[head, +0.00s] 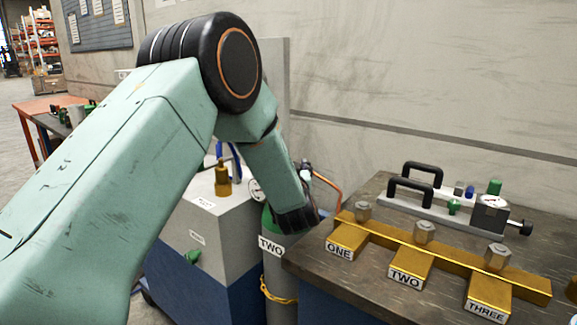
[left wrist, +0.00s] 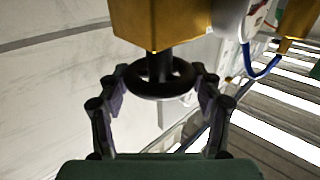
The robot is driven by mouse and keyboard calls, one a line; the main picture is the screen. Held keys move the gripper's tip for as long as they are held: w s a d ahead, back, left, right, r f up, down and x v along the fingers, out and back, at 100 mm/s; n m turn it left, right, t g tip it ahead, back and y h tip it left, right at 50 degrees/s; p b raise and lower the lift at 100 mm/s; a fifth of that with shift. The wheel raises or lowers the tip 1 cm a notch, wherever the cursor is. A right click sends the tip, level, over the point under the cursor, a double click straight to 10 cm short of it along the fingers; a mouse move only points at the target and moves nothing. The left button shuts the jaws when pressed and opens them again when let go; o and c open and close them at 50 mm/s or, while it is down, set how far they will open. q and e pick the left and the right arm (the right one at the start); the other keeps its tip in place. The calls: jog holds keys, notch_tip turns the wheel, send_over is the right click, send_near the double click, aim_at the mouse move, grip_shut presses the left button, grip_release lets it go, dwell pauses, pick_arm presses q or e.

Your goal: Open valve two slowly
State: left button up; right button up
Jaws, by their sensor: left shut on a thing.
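A gas cylinder (head: 276,285) labelled TWO stands between the grey cabinet and the bench, with a green shoulder and grey body. My left arm reaches down over its top and hides most of the valve in the head view. In the left wrist view a black handwheel (left wrist: 143,88) sits on a dark stem at a brass block (left wrist: 165,25). My left gripper (left wrist: 160,76) is shut on the handwheel, with one finger at each side of its rim. My right gripper is in neither view.
A brass manifold (head: 453,262) marked ONE, TWO and THREE lies on the dark bench (head: 330,268) at right. Behind it is a white plate with black handles (head: 415,185). A grey cabinet (head: 190,222) with a brass fitting stands left of the cylinder. A wall closes the back.

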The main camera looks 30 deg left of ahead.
pick_arm(q)
jog(key=o, duration=1.2)
jog(key=shift+c, duration=0.2)
jog(key=shift+s, duration=0.1)
jog(key=v, duration=1.2)
